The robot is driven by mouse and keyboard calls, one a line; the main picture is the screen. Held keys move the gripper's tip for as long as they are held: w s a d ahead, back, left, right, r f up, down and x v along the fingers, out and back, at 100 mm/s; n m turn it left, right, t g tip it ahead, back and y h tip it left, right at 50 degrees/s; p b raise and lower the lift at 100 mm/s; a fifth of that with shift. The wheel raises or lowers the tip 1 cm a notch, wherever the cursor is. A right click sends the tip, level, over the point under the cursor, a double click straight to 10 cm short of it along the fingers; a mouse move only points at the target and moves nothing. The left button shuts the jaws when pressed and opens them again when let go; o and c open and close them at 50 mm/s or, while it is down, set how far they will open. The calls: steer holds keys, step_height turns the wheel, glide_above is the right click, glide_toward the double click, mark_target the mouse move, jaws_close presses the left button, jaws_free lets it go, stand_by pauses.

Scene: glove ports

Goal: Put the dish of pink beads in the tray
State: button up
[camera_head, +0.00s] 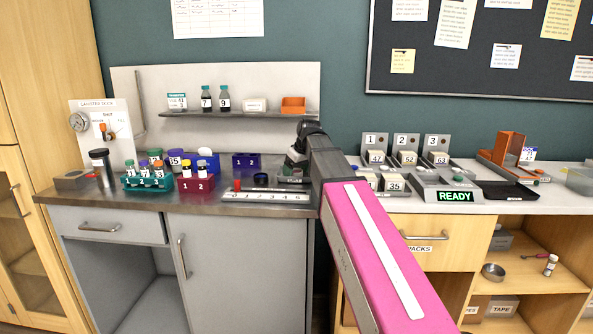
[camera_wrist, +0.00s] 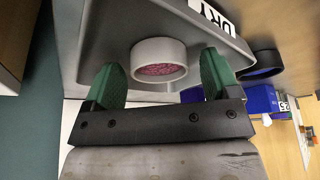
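The dish of pink beads (camera_wrist: 159,72) is a round white dish with pink beads inside, seen in the wrist view. It lies between the green fingertips of my gripper (camera_wrist: 160,80). The fingers are spread to either side, with a visible gap on the right; contact on the left is unclear. A grey tray (camera_wrist: 96,40) with a white label, apparently reading "DRY", is behind the dish. I cannot tell whether the dish rests in it. In the head view my gripper (camera_head: 293,165) is low over the steel counter's right end, and the dish is hidden there.
The steel counter (camera_head: 190,204) holds a numbered white strip (camera_head: 265,196), a black round holder (camera_head: 261,179), a teal rack (camera_head: 146,183) and a maroon rack (camera_head: 197,187). A shelf (camera_head: 240,115) is above. A black tray (camera_head: 508,191) is on the right counter.

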steer(key=v, duration=1.2)
